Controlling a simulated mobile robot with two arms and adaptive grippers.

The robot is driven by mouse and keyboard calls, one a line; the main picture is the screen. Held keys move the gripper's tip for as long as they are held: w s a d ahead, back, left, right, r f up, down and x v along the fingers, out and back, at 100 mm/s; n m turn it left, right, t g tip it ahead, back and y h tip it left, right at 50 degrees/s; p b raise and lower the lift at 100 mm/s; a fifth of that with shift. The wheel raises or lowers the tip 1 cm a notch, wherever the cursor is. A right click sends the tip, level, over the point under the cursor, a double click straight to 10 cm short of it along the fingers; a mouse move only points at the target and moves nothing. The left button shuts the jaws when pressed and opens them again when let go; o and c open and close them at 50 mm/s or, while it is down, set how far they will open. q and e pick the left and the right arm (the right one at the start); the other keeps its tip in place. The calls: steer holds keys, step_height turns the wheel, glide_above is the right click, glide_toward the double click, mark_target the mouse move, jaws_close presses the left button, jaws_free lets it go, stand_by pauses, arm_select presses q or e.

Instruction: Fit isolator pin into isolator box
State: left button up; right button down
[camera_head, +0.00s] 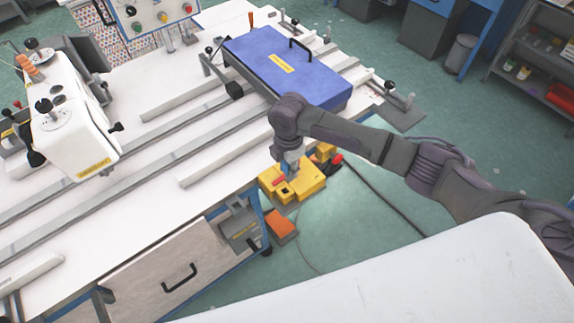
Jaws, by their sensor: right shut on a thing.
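The yellow isolator box (312,187) sits beside the right end of the white table, at its edge. My right gripper (290,168) is just above the box, pointing down, and shut on what appears to be the isolator pin. A small red piece (279,179), probably part of the pin, shows at the fingertips, low over the box. The rest of the pin is hidden by the gripper, and I cannot tell whether it touches the box. My left gripper is not in view.
A second red part (337,158) shows on a yellow piece right of the gripper. A blue case (270,62) lies on the white table (110,215) behind my arm. A white sewing machine (75,130) stands at left. An orange pedal (281,223) is below the box.

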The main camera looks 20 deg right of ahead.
steer(key=shift+r, duration=0.1)
steer(key=shift+a+f+b, duration=0.45)
steer(key=shift+f+b, duration=0.05)
steer(key=shift+f, duration=0.7)
steer(key=shift+a+f+b, duration=0.15)
steer(key=shift+f+b, duration=0.25)
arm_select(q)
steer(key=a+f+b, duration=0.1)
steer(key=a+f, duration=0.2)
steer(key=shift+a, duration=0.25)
arm_select(e)
steer(key=shift+w+f, duration=0.1)
steer(key=shift+f, duration=0.75)
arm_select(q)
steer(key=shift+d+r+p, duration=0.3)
